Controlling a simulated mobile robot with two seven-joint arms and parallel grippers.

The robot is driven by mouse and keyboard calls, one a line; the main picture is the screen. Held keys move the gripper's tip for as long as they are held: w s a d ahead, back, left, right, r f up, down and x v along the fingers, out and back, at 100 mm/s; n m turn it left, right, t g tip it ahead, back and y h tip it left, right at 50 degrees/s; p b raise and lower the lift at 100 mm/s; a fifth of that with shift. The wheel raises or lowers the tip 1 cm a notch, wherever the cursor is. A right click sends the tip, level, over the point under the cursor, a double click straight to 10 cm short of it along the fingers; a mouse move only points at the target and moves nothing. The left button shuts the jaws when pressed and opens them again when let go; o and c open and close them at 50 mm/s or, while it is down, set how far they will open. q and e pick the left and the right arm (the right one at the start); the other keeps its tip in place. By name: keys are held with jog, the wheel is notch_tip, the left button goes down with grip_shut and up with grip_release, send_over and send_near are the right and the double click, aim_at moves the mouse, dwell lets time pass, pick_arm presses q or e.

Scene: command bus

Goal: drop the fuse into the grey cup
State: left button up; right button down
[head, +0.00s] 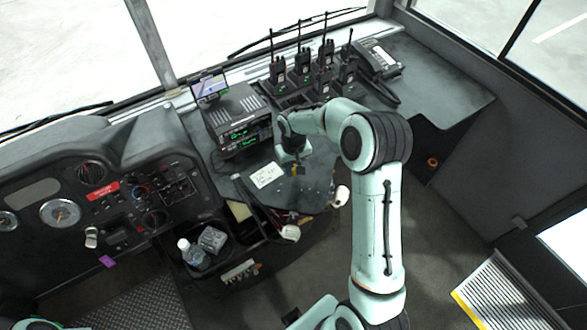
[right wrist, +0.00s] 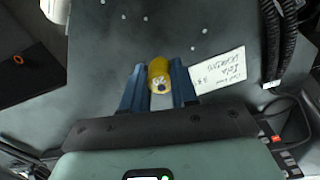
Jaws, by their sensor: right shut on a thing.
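My right gripper (head: 296,170) is over the dark console top, to the right of the white note. In the right wrist view its blue fingers (right wrist: 159,88) are shut on a yellow cylindrical fuse (right wrist: 160,72) with a pale, marked end. The fuse's height above the surface is hard to tell. I cannot pick out a clearly grey cup. A pale, cup-like thing (head: 342,195) is at the console's right edge, and another (head: 290,232) is at its front edge. A pale thing also shows at the upper left of the right wrist view (right wrist: 56,14). My left gripper is not in view.
A radio (head: 240,125) stands behind and left of the gripper. Several walkie-talkies (head: 302,62) and a phone (head: 378,62) are at the back. The handwritten note (head: 266,175) lies flat. A bottle (head: 190,252) and a grey box (head: 212,239) sit in a lower bin.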

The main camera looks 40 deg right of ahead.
jog(key=shift+f, duration=0.45)
jog(key=shift+f, duration=0.2)
jog(key=c, duration=0.9)
grip_release()
jog(key=shift+o, duration=0.2)
jog(key=shift+r, duration=0.1)
